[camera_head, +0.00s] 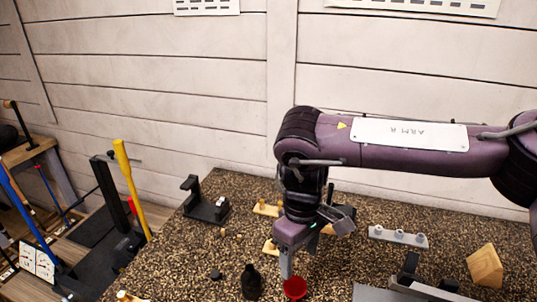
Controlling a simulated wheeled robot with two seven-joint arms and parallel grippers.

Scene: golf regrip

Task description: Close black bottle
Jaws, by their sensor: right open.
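The black bottle (251,283) stands upright on the speckled table near the bottom of the head view. Whether its mouth is open is too small to tell. A small dark round piece (215,275), which looks like a cap, lies on the table to the left of the bottle. My right gripper (287,266) points down just right of the bottle, above or behind a red cup (295,288). It is open, and I see nothing held in it. My left gripper is not in view.
A black clamp stand (206,205) is at the table's back left. Small wooden blocks (267,209) lie behind my right gripper. A grey rack (398,237) and a wooden wedge block (485,266) are to the right. The table left of the bottle is mostly clear.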

